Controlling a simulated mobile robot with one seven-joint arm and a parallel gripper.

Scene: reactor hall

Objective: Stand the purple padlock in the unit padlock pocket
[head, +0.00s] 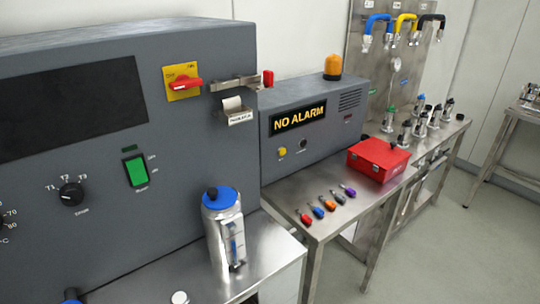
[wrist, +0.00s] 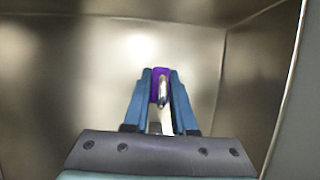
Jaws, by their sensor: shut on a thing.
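In the wrist view my gripper (wrist: 161,88) is shut on a purple padlock (wrist: 154,90). Its purple body shows between the two blue fingers, with a silvery metal part in front of it. My gripper does not show in the head view. There, a purple-bodied padlock (head: 348,190) lies at the right end of a row on the steel bench.
A steel bracket (head: 235,84) juts out above the pocket, with a red piece (head: 268,78) at its end. A blue-lidded bottle (head: 222,225) stands below. A red box (head: 378,160) is on the bench. Bare metal walls (wrist: 75,80) surround my gripper in the wrist view.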

